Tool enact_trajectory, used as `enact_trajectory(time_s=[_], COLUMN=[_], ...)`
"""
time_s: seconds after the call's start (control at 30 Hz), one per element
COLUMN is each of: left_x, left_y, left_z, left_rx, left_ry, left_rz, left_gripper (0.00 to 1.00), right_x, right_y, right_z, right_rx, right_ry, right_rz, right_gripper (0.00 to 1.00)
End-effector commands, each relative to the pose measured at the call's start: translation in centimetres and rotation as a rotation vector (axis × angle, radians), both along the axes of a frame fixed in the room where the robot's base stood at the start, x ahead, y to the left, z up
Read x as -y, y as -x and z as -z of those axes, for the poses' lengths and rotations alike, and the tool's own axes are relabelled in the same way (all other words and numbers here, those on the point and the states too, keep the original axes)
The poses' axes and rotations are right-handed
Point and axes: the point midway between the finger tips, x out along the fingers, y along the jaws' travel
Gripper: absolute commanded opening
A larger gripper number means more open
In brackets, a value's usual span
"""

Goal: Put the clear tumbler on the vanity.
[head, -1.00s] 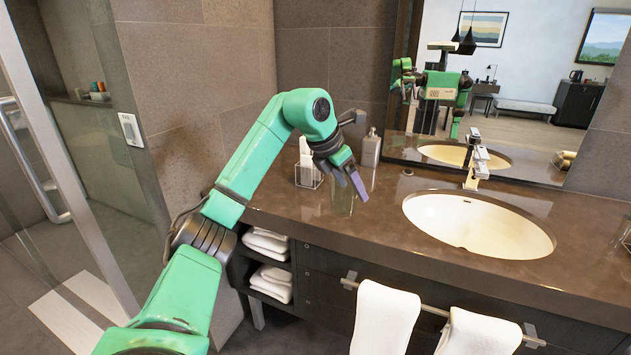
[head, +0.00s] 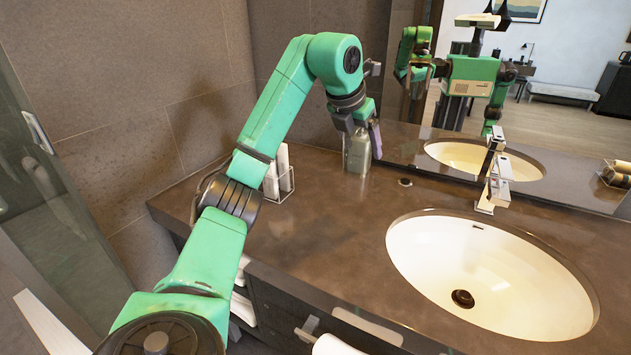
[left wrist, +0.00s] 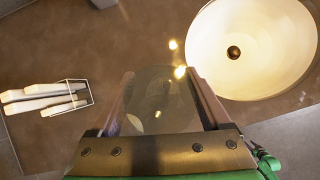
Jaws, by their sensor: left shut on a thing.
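The clear tumbler (left wrist: 160,100) is between the two fingers of my left gripper (left wrist: 165,98) in the left wrist view, and the fingers are shut on it. In the head view my left gripper (head: 357,128) points down over the back of the vanity (head: 310,235), left of the basin. My right gripper is out of view.
The oval basin (head: 490,275) and tap (head: 494,175) are at right. The mirror (head: 560,150) rises behind. Open countertop lies in front.

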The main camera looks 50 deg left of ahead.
Motion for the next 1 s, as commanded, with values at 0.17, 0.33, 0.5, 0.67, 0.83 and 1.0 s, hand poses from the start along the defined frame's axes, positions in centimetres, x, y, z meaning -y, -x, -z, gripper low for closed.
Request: enact_trajectory(time_s=[0.17,0.33,0.5,0.67,0.83,1.0], left_x=[0.0,0.0,0.1,0.1,0.0,0.0], left_y=[0.2,0.3,0.3,0.3,0.3,0.3], left_z=[6.3,11.9,15.1,18.0,18.9,18.9], left_rx=[-0.007,-0.007,-0.001,-0.004,0.001,-0.001], left_ry=[-0.002,-0.001,0.001,0.001,0.000,0.000], left_rz=[0.001,0.001,0.001,0.001,0.001,0.001], left_gripper=[0.15,0.15,0.15,0.15,0.15,1.00], right_x=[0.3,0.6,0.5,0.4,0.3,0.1], right_y=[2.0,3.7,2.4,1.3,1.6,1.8], right_z=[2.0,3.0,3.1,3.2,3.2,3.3], right_rx=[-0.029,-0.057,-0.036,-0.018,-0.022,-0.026], right_ry=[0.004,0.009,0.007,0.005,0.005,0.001], right_rz=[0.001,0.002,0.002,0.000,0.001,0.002], right_gripper=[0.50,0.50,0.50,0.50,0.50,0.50])
